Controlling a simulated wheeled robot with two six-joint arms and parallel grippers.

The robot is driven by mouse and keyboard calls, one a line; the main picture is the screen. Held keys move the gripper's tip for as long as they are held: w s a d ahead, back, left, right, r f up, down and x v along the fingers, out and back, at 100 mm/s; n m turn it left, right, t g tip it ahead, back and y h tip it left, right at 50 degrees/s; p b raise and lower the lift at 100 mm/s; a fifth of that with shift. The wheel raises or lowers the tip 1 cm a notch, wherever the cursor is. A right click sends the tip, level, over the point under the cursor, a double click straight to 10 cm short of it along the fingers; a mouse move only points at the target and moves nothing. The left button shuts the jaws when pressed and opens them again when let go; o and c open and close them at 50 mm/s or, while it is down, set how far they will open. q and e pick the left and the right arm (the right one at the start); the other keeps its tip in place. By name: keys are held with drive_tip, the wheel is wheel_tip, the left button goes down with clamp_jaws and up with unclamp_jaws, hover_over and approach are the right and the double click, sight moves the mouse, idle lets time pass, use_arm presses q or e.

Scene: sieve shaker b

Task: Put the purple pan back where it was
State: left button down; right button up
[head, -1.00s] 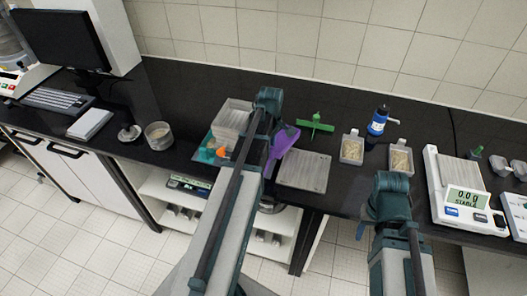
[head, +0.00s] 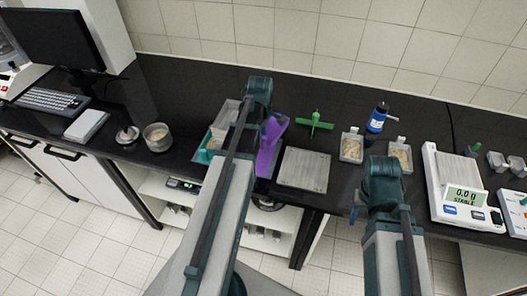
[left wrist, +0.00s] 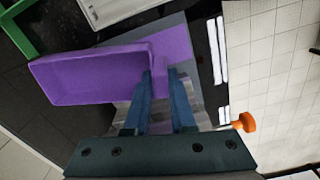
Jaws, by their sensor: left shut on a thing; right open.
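The purple pan (head: 269,147) hangs above the bench just right of my left forearm in the head view, partly hidden by it. In the left wrist view my left gripper (left wrist: 159,76) is shut on the pan's narrow end, and the pan's tray (left wrist: 105,75) stretches out to the left. A grey surface shows beneath it; I cannot tell whether the pan touches it. My right gripper (head: 358,205) is open and empty at the bench's front edge, mostly hidden behind its own wrist.
A grey square plate (head: 303,169) lies right of the pan, with a green stand (head: 315,123) behind it. A teal tray with grey containers (head: 222,120) is left, partly hidden. Two tubs of grain (head: 351,147), a blue bottle (head: 377,118) and a scale (head: 455,185) stand further right.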

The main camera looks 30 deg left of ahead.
use_arm(q)
drive_tip(key=s+r+n+p, duration=0.3)
drive_tip(key=r+p, duration=1.2)
drive_tip(key=r, duration=0.2)
use_arm(e)
wheel_tip(320, 180, up, 17)
use_arm(q)
wheel_tip(320, 180, down, 15)
drive_tip(key=b, duration=1.3)
drive_tip(key=shift+s+r+b, duration=0.2)
drive_tip(key=shift+b, duration=0.15)
use_arm(e)
wheel_tip(320, 180, down, 14)
drive_tip(key=shift+f, duration=0.25)
use_arm(q)
drive_tip(key=shift+f, duration=0.1)
use_arm(e)
drive_tip(key=shift+f, duration=0.15)
use_arm(q)
wheel_tip(320, 180, down, 10)
drive_tip(key=b, duration=1)
use_arm(e)
wheel_tip(320, 180, down, 10)
use_arm(q)
drive_tip(key=shift+f+b, duration=0.45)
drive_tip(key=shift+b, duration=0.1)
use_arm(e)
drive_tip(key=shift+f, duration=0.4)
drive_tip(key=shift+f, duration=0.1)
